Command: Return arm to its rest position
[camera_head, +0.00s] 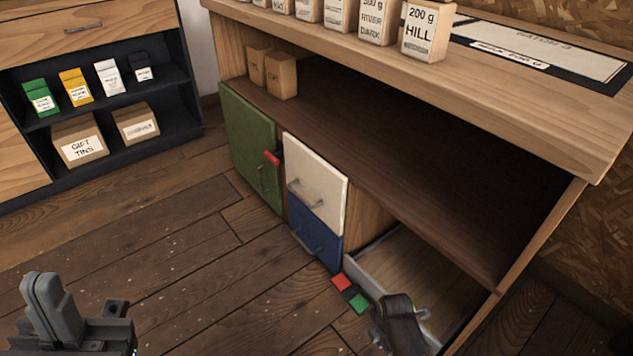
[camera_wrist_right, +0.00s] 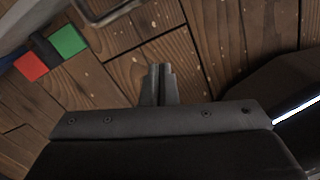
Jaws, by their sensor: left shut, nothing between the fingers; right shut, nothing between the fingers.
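My left gripper (camera_head: 45,287) is at the lower left of the head view, above the plank floor, with its fingers together and nothing between them. My right gripper (camera_wrist_right: 160,82) shows in the right wrist view with its two fingers together and empty, over the floor. In the head view my right arm (camera_head: 403,325) is at the bottom, in front of the open drawer (camera_head: 400,265) of the wooden counter; its fingertips are hard to make out there.
A red, black and green piece (camera_head: 350,293) is beside the drawer's front corner. A green door (camera_head: 250,150), a white drawer (camera_head: 316,180) and a blue drawer (camera_head: 316,235) are on the counter's front. Bags stand on its top (camera_head: 530,100). Floor at left is clear.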

